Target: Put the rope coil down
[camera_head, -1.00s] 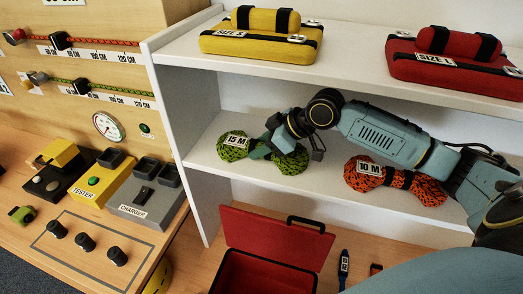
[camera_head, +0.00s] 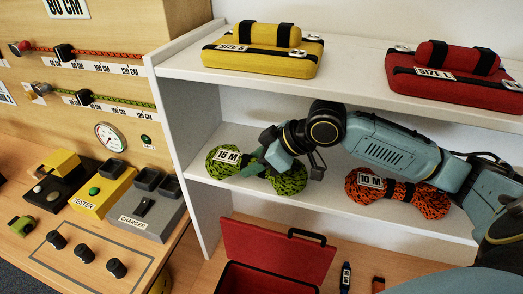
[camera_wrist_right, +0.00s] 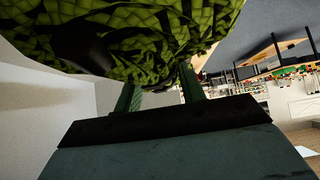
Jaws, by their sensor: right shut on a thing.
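The green rope coil (camera_head: 221,161), labelled 15 M, is at the left end of the white middle shelf (camera_head: 330,195). My right gripper (camera_head: 258,160) reaches in from the right and is shut on the coil's middle, between its two green lobes. In the right wrist view the green coil (camera_wrist_right: 140,35) fills the top, and the two fingers of my gripper (camera_wrist_right: 160,92) run up to it. I cannot tell whether the coil touches the shelf or hangs just above it. My left gripper is not in view.
An orange coil (camera_head: 430,203) labelled 10 M lies on the same shelf, under my right forearm. Yellow (camera_head: 260,55) and red (camera_head: 455,85) bags are on the shelf above. The left side panel (camera_head: 180,130) is close to the green coil. An open red case (camera_head: 275,250) is below.

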